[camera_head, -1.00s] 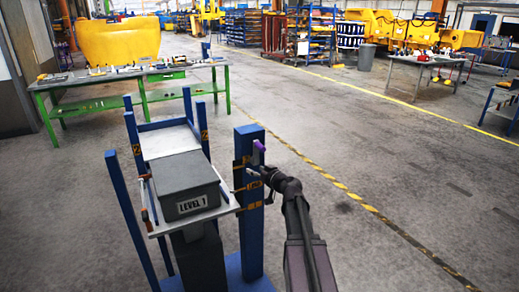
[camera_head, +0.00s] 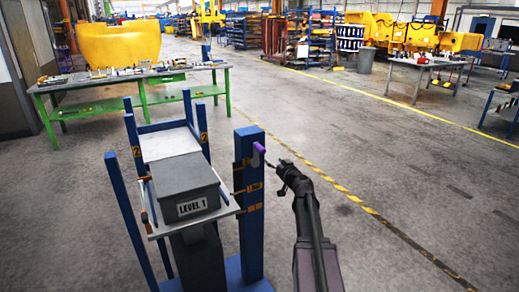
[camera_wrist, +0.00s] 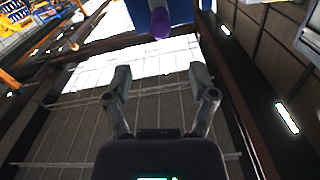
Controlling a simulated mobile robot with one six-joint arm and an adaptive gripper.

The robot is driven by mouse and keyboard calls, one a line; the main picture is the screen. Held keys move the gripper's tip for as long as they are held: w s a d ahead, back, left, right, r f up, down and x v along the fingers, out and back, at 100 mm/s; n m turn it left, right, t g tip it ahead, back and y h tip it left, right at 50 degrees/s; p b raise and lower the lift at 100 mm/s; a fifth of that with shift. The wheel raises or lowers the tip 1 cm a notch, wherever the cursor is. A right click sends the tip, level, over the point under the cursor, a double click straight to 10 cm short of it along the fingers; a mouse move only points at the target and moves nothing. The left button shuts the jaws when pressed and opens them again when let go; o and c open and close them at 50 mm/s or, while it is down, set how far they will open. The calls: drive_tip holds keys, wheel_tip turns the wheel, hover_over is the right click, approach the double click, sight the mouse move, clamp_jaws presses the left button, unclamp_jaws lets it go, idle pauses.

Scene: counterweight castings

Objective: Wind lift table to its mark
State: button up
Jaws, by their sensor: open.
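The lift table's pale platform (camera_head: 163,231) carries a grey block marked LEVEL 1 (camera_head: 186,183) between blue posts. A thicker blue column (camera_head: 250,232) stands at its right, with yellow-and-black labels (camera_head: 254,187) on its side. A purple crank knob (camera_head: 259,148) sits near the column's top. It also shows in the wrist view (camera_wrist: 160,23), beyond the fingertips against the blue column. My gripper (camera_head: 271,164) is just right of the knob and slightly lower, apart from it. In the wrist view its two fingers (camera_wrist: 160,80) are spread with nothing between them.
A green workbench (camera_head: 140,80) with tools stands behind on the left. Another bench (camera_head: 425,62) is at the far right. The floor right of my arm is clear, crossed by a yellow-and-black line (camera_head: 350,197).

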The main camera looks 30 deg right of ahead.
sight(260, 148)
drive_tip(key=w, duration=1.3)
drive_tip(key=shift+s, duration=0.1)
drive_tip(key=shift+c, duration=0.2)
clamp_jaws()
